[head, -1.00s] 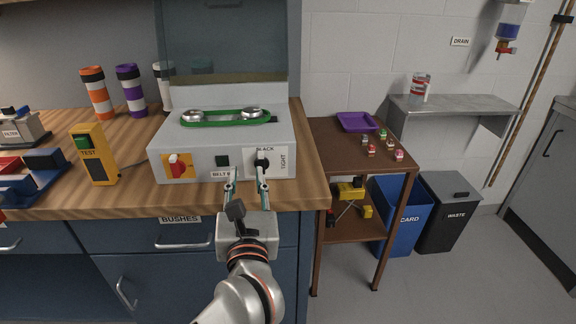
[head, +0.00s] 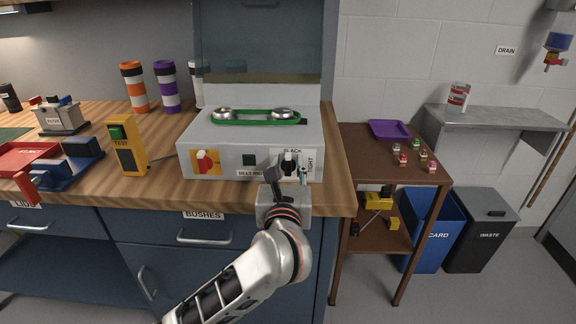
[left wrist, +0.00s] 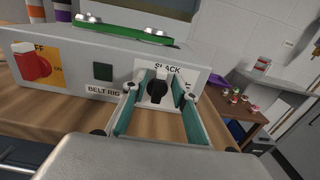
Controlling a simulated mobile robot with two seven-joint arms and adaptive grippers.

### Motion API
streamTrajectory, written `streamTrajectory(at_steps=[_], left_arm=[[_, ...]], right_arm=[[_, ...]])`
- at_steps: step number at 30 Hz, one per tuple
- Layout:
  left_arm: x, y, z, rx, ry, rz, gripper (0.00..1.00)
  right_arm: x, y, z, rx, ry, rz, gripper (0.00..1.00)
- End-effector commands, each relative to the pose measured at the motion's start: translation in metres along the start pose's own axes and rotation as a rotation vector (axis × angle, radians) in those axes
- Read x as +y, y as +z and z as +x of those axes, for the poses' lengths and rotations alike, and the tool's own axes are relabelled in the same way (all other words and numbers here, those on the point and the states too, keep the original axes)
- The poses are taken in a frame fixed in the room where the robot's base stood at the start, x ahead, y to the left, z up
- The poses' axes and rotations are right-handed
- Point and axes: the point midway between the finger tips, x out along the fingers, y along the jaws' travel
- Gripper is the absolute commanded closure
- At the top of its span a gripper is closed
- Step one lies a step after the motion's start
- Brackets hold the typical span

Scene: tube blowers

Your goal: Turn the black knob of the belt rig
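The belt rig (head: 225,150) is a light grey box on the wooden bench with a green belt on top. Its black knob (head: 289,160) is on the right of the front face, on a white plate marked SLACK and TIGHT. In the left wrist view the knob (left wrist: 156,92) shows between the finger ends of my left gripper (left wrist: 161,88). Gaps show on both sides of the knob, so the fingers are open around it. In the head view my left gripper (head: 289,168) is at the knob and partly hides the plate. My right gripper is not in view.
A red switch (head: 206,162) and a dark green square button (head: 249,160) are on the same front face. A yellow tester (head: 126,148) stands to the left. A brown side table (head: 358,150) with a purple tray (head: 389,130) is at the right.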

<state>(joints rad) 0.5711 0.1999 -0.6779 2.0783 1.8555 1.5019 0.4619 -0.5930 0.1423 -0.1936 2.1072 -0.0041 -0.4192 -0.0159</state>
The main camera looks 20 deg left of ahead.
Motion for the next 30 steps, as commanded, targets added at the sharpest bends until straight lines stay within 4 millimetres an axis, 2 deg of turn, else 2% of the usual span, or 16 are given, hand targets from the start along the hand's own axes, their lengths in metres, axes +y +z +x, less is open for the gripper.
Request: streamTrajectory(at_steps=[5,8,9,20,30], left_arm=[[0.0,0.0,0.0,0.0,0.0,0.0,0.72],[0.0,0.0,0.0,0.0,0.0,0.0,0.98],[0.0,0.0,0.0,0.0,0.0,0.0,1.0],[-0.001,0.002,-0.001,-0.001,0.0,0.026,1.0],[-0.005,0.007,-0.001,-0.004,0.001,0.226,1.0]], right_arm=[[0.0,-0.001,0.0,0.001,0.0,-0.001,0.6],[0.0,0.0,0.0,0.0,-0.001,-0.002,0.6],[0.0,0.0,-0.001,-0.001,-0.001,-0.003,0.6],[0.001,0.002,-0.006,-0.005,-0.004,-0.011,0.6],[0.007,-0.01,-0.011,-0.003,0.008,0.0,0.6]])
